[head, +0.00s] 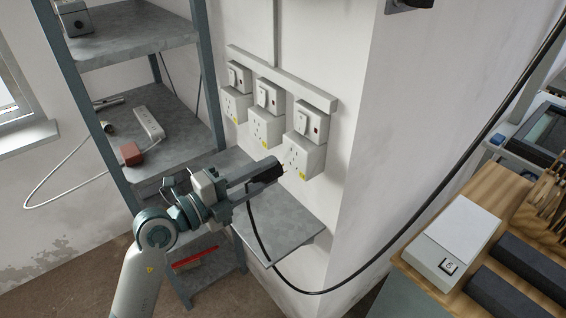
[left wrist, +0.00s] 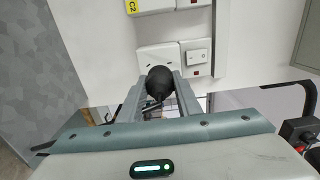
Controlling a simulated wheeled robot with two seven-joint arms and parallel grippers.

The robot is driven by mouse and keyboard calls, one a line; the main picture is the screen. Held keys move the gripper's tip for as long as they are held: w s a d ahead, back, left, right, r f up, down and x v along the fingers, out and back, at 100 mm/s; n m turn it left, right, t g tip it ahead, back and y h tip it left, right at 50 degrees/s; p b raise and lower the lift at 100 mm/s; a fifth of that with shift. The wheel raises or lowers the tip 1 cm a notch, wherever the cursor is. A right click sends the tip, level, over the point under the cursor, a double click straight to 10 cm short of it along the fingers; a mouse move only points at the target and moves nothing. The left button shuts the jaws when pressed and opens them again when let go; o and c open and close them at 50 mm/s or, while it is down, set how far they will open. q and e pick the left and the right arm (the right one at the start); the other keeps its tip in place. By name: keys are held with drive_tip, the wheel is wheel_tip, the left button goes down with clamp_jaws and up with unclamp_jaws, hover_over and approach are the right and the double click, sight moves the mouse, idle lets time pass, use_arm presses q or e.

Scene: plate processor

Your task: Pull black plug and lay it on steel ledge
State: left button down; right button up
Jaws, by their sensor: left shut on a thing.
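My left gripper (head: 262,176) is shut on the black plug (head: 268,170), just in front of the right-hand wall socket (head: 303,158). Brass-coloured pins show at the plug's wall-facing end, so it is at least partly out of the socket. In the left wrist view the plug (left wrist: 160,84) sits between the two grey fingers, with white socket plates behind it. The black cable (head: 259,235) hangs from the plug across the steel ledge (head: 300,224) and over its front edge. The ledge lies below the sockets. My right gripper is not in view.
Two more sockets (head: 266,128) with switches line the wall to the left. A metal shelf rack (head: 160,140) holding a white power strip (head: 148,124) stands at left. A wooden bench (head: 425,262) with a white box is at right. The ledge's right part is clear.

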use_arm(q)
drive_tip(key=shift+v, duration=0.8)
